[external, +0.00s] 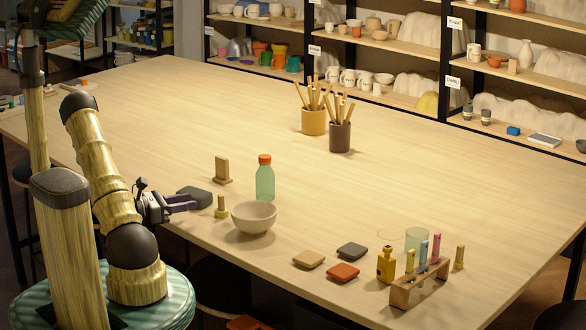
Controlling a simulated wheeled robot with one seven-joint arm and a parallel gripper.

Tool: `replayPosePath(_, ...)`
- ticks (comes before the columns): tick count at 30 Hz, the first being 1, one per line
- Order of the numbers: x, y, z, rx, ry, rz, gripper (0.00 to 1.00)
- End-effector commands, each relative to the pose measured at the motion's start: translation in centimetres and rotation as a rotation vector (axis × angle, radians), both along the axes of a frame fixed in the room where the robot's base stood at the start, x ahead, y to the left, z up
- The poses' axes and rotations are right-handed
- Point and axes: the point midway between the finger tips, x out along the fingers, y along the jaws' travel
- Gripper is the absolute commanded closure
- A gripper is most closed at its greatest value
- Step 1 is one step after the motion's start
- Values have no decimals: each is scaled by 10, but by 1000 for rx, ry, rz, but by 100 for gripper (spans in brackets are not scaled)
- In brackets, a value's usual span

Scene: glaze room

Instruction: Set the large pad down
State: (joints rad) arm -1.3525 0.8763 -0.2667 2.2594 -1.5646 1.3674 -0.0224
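The large pad (195,193), a dark grey slab, is at the fingertips of my gripper (184,201) near the left front edge of the table. The fingers appear closed on it, and part of the pad is hidden behind them. It is held about level; I cannot tell how far it is above the tabletop. Three smaller square pads lie flat at the front middle: a tan one (309,259), an orange-red one (343,272) and a dark grey one (352,250).
Near my gripper stand a wooden stand (222,171), a small wooden stamp (221,208), a green bottle (265,178) and a pale bowl (254,216). A wooden rack (419,284) with tools is at right, beside a yellow bottle (386,265). The wide table (420,180) is clear mid-right.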

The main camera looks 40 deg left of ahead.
Motion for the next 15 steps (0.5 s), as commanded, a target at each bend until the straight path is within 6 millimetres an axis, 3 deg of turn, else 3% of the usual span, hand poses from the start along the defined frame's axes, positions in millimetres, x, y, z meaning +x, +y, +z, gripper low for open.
replayPosePath(6, -18, 7, 0, 0, 0, 0, 63)
replayPosePath(15, -18, 7, 0, 0, 0, -1, 63)
